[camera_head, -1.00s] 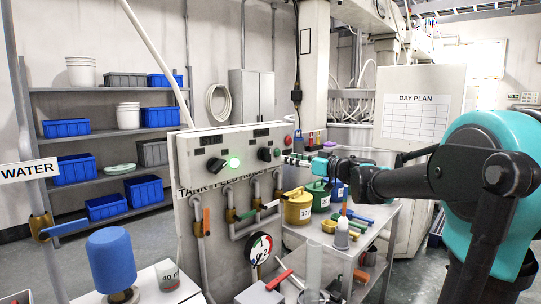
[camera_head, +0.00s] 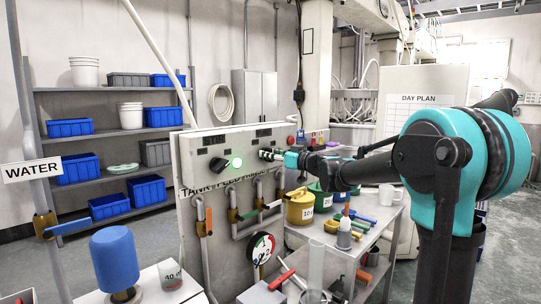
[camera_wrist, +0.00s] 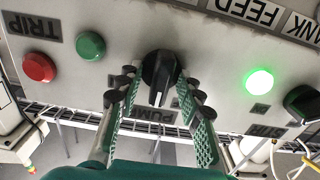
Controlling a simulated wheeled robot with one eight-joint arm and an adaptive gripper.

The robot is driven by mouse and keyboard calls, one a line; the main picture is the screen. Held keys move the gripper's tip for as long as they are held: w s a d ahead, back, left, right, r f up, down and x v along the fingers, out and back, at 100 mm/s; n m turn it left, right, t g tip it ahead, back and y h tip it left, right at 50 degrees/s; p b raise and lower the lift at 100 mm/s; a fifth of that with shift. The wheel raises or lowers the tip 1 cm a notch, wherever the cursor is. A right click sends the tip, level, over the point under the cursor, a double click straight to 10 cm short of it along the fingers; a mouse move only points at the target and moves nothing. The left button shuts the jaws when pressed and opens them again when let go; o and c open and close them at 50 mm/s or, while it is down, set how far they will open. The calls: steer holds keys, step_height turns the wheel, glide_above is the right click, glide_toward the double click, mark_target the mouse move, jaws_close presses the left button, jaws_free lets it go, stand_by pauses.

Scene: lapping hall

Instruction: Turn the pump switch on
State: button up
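The pump switch (camera_wrist: 158,72) is a black rotary knob above an upside-down PUMP label (camera_wrist: 152,115) on the grey panel (camera_head: 213,141). In the wrist view its pointer ridge runs roughly up and down the picture. My gripper (camera_wrist: 158,92) is open, with one green-padded finger on each side of the knob. Gaps show between the fingers and the knob; I cannot tell any contact. In the head view my gripper (camera_head: 275,156) is at the panel's right part, mostly hiding the pump switch.
A lit green lamp (camera_wrist: 258,81) and another black knob (camera_wrist: 303,103) are to the right in the wrist view. A green button (camera_wrist: 90,45) and a red button (camera_wrist: 39,67) are to the left. A bench (camera_head: 379,244) with jugs and tools stands beside the panel.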

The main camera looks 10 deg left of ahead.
steer(key=shift+c, duration=0.6)
jaws_close()
steer(key=shift+m, duration=0.4)
steer(key=m, duration=0.5)
steer(key=shift+w+d+m, duration=0.1)
steer(key=shift+m, duration=0.2)
steer(key=m, duration=0.5)
steer(key=shift+w+f, duration=0.1)
steer(key=shift+f, duration=0.05)
steer(key=shift+m, duration=0.4)
steer(key=shift+o, duration=0.6)
jaws_free()
